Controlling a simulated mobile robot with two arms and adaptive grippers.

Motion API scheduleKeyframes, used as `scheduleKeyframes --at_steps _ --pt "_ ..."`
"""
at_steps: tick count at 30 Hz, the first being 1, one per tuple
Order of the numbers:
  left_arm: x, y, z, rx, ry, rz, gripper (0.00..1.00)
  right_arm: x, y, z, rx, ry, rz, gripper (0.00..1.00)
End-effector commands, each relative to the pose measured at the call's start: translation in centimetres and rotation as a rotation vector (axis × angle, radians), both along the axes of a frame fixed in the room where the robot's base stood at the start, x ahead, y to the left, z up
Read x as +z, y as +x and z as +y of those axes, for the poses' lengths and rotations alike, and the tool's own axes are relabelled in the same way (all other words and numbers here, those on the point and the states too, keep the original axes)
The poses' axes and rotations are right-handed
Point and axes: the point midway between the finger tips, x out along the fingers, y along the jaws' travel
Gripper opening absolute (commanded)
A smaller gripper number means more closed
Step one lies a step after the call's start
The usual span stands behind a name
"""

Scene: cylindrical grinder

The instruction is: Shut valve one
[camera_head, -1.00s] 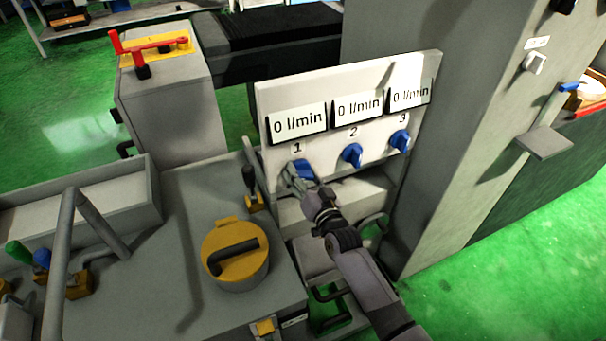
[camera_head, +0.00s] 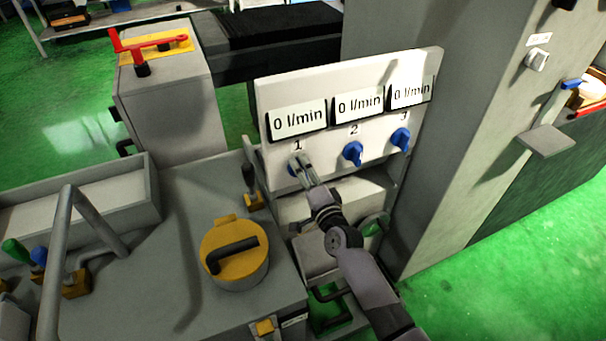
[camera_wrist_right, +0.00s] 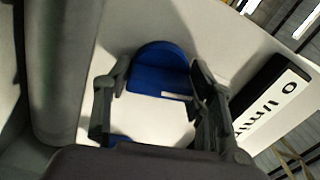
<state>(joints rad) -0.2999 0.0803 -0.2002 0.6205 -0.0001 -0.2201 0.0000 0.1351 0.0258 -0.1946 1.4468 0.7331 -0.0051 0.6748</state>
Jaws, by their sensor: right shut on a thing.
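The white panel (camera_head: 278,94) carries three blue valve knobs under displays, numbered 1, 2 and 3. Valve one's knob (camera_head: 292,170) is at the left, mostly covered by my right gripper (camera_head: 302,162). The right gripper is shut on this knob, its fingers on either side. In the right wrist view the blue knob (camera_wrist_right: 160,72) shows between the fingers (camera_wrist_right: 155,88). The display above valve one (camera_head: 297,120) reads 0 l/min. My left gripper is out of view.
Valve two's knob (camera_head: 352,153) and valve three's knob (camera_head: 400,138) are close by on the right. A black lever (camera_head: 250,180) stands left of the panel. A yellow round cap with a black handle (camera_head: 234,268) sits on the grey machine in front.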

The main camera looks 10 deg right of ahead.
Motion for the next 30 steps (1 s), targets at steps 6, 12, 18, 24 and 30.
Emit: scheduleKeyframes --at_steps 6,12,18,24,30 --pt "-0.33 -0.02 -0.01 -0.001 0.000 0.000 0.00 -0.04 -0.02 0.05 0.000 0.130 0.025 0.23" --pt "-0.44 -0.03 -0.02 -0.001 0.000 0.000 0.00 0.01 -0.01 0.05 0.000 0.196 0.037 0.23" --pt "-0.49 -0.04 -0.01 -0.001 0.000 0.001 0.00 0.03 -0.01 0.03 0.000 0.225 0.043 0.23" --pt "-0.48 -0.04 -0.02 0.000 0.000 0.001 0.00 0.05 0.00 0.02 0.000 0.230 0.044 0.23" --pt "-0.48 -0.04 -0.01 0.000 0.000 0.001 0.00 0.05 0.00 0.02 0.000 0.230 0.044 0.52"
